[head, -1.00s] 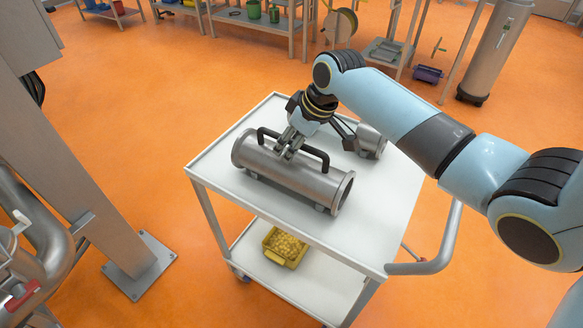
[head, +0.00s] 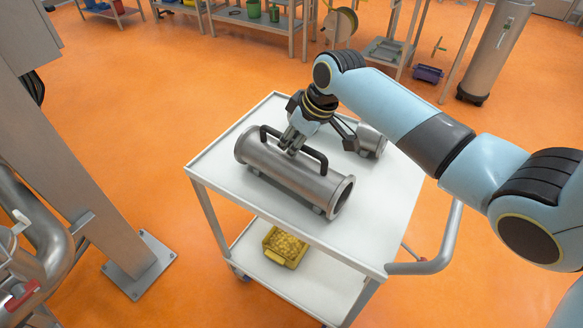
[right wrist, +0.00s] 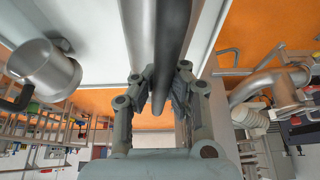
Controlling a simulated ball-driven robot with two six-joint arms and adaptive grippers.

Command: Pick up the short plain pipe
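A plain grey pipe (head: 285,178) with flanged ends and a black bar handle (head: 314,156) along its top lies on the white cart top. My right gripper (head: 292,147) is over the middle of this handle, pointing down. In the right wrist view the dark handle (right wrist: 160,98) runs between the fingers (right wrist: 166,72), which are closed against its sides. The pipe's underside is hidden; it appears to rest on the cart. My left gripper is in neither view.
The cart top (head: 383,215) is clear at front right. A yellow bin (head: 284,248) is on the lower shelf. A grey post (head: 70,160) stands at the left.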

